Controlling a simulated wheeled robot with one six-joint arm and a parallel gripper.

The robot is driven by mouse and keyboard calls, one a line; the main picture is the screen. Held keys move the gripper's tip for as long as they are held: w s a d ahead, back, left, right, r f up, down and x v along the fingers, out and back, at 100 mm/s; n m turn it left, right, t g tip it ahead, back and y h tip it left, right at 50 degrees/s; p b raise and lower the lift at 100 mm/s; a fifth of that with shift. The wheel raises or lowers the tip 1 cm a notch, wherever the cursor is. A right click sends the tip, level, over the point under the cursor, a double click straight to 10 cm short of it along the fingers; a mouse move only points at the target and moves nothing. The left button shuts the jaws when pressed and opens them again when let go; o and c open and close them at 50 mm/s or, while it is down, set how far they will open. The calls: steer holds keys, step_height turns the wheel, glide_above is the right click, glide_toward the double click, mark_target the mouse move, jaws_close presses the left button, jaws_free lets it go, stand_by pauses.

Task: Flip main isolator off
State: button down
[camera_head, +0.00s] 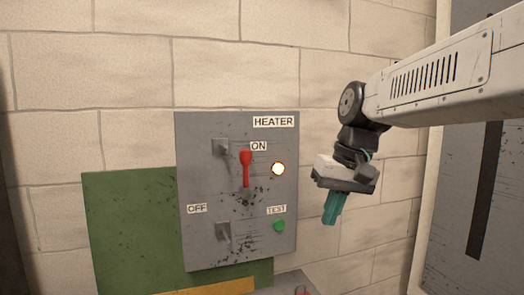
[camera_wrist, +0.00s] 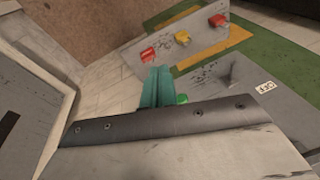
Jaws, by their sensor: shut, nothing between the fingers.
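A grey panel (camera_head: 237,180) labelled HEATER is on the block wall; I see no label reading main isolator. Its lever with a red handle (camera_head: 246,158) points up, beside the ON label (camera_head: 259,146). The OFF label (camera_head: 197,209) is lower left. A round lamp (camera_head: 278,169) glows right of the lever. My gripper (camera_head: 331,221) is right of the panel, apart from the lever, with its teal fingers shut, empty and pointing down. The fingers also show in the wrist view (camera_wrist: 157,88), where the red lever is out of sight.
A green button (camera_head: 279,226) sits under the TEST label. Grey brackets (camera_head: 221,147) (camera_head: 223,232) stick out above and below the lever's left side. A green board (camera_head: 130,225) is behind the panel. A grey cabinet (camera_head: 470,200) stands right.

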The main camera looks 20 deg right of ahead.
steer(key=w+r+n+t+y, duration=0.1)
steer(key=w+r+t+y, duration=0.2)
steer(key=w+r, duration=1.1)
step_height(320, 180, up, 4)
steer(key=shift+f, duration=0.1)
glide_toward(246, 171)
steer(key=shift+w+f, duration=0.6)
steer(key=shift+w, duration=0.25)
steer(key=shift+w+f, duration=0.6)
steer(key=shift+w, duration=0.2)
